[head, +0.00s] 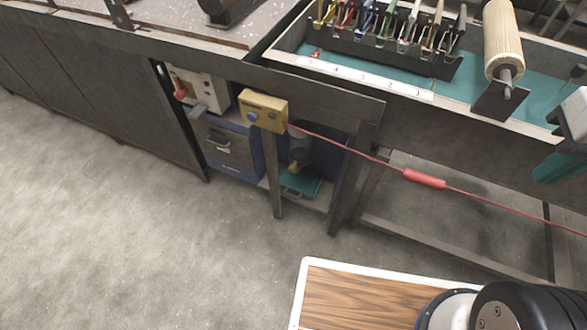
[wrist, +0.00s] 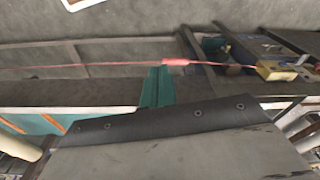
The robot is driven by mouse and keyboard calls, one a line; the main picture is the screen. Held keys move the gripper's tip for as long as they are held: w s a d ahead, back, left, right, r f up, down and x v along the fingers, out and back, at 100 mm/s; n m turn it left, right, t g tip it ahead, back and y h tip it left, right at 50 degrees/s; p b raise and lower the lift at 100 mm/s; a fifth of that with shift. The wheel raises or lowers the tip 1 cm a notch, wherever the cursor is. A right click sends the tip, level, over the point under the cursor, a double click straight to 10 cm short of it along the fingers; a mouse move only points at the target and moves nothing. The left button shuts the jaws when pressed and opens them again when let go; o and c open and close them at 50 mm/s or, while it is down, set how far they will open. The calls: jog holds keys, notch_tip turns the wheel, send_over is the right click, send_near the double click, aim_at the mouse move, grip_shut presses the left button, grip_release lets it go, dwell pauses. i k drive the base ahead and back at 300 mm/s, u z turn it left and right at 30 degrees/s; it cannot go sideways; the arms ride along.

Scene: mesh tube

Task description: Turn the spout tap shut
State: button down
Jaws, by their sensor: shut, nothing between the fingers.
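My gripper's fingers show in neither view; only part of my arm shows at the lower right of the head view.
A yellow box (head: 263,110) on the bench front has a red cord with a red sleeve (head: 424,178) running right across the bay. A blue cabinet (head: 231,148) stands left of the vessel. A bolted dark plate (wrist: 170,125) fills the lower wrist view. The floor at left is clear.

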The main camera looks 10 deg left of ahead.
aim_at(292, 168)
jog(key=k, duration=0.55)
jog(key=u, duration=0.6)
jog(key=i, duration=0.95)
jog(key=u, duration=0.7)
